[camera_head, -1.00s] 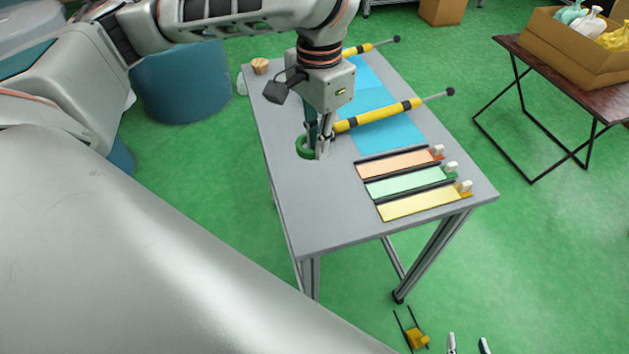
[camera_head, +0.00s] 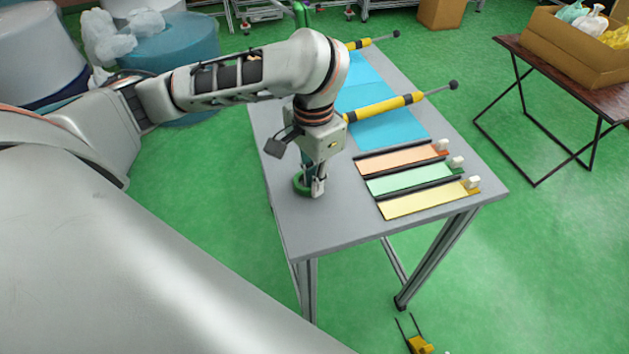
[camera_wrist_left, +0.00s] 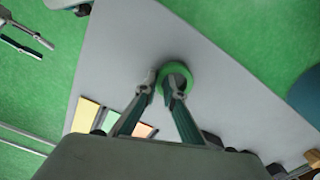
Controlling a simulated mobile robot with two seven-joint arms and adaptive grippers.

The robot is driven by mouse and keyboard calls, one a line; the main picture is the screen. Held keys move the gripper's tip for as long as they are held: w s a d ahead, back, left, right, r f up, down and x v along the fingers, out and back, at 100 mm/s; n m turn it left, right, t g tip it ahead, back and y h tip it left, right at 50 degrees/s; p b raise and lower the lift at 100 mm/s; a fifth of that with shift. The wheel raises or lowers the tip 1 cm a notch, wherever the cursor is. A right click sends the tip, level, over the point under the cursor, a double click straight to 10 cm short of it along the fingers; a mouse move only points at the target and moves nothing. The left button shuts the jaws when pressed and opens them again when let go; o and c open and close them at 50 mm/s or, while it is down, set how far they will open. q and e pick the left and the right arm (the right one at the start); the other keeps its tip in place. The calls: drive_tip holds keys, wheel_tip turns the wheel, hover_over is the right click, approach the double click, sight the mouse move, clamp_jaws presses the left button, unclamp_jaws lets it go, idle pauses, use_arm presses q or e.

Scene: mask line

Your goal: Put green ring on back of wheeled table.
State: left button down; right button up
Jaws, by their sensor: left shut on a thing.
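The green ring (camera_head: 299,186) is at the left front part of the grey wheeled table (camera_head: 320,225). My left gripper (camera_head: 317,192) points down and is shut on the ring's rim. In the left wrist view the green ring (camera_wrist_left: 177,67) sits at the fingertips of my left gripper (camera_wrist_left: 160,82), with one finger through its hole. I cannot tell whether the ring touches the tabletop. Two separate fingertips of my right gripper (camera_wrist_left: 28,37) show at the upper left of the wrist view, empty and apart.
Orange, green and yellow strips (camera_head: 415,180) lie right of the left gripper. Blue mats (camera_head: 385,130) and yellow-and-black tools (camera_head: 385,107) lie farther back. A brown table (camera_head: 590,95) with a cardboard box (camera_head: 570,50) stands at the right. The front left tabletop is clear.

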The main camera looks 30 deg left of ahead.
use_arm(q)
drive_tip(key=c, duration=2.6)
unclamp_jaws()
drive_tip(key=o, duration=0.4)
drive_tip(key=shift+o, duration=0.2)
wheel_tip(320, 180, up, 12)
drive_tip(key=p, duration=0.5)
